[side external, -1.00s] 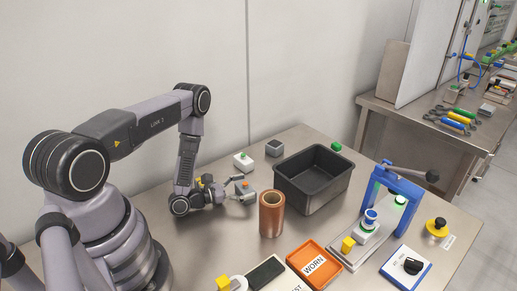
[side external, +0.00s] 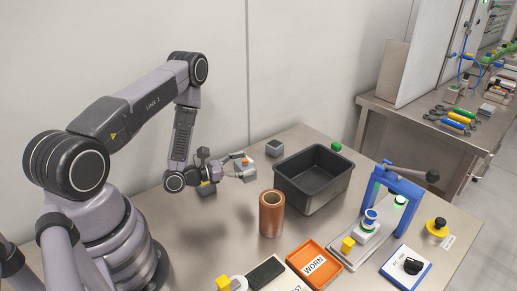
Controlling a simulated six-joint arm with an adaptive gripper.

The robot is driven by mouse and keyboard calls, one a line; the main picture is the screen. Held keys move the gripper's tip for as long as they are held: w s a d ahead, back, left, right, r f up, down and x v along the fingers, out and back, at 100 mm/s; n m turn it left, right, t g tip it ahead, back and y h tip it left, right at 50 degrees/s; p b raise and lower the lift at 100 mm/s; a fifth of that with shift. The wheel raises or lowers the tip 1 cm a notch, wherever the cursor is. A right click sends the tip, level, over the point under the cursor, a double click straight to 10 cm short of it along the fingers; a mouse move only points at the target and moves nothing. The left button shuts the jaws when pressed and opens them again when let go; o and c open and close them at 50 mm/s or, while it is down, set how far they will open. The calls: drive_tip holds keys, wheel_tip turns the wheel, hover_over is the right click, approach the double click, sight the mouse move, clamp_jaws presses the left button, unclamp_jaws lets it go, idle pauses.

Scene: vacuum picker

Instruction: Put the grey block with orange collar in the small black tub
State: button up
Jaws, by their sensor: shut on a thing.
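My gripper (side external: 243,173) is shut on the grey block with orange collar (side external: 247,171). The block is held up above the steel table, left of the black tub and clear of it. Its orange part shows on top; the fingers hide some of its side. The small black tub (side external: 305,199) stands open on the table, and the part of its inside that shows is empty.
A copper-coloured cylinder (side external: 271,215) stands in front of the tub's left side. A plain grey block (side external: 274,147) and a green-topped piece (side external: 336,147) sit behind the tub. A blue press frame (side external: 399,190) stands to the right, and an orange WORN tray (side external: 313,265) lies in front.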

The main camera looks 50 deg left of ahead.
drive_tip(key=w+d+r+m+g+h, duration=0.1)
drive_tip(key=w+d+r+h, duration=0.15)
drive_tip(key=w+r, duration=0.35)
drive_tip(key=w+d+r+m+g+h, duration=0.15)
drive_tip(key=w+d+r, duration=0.25)
drive_tip(key=w, duration=0.4)
wheel_tip(320, 180, down, 7)
drive_tip(key=shift+w+d+t, duration=0.25)
drive_tip(key=shift+w+t, duration=0.2)
drive_tip(key=shift+f, duration=0.45)
drive_tip(key=shift+f, duration=0.1)
drive_tip(key=o, duration=1.1)
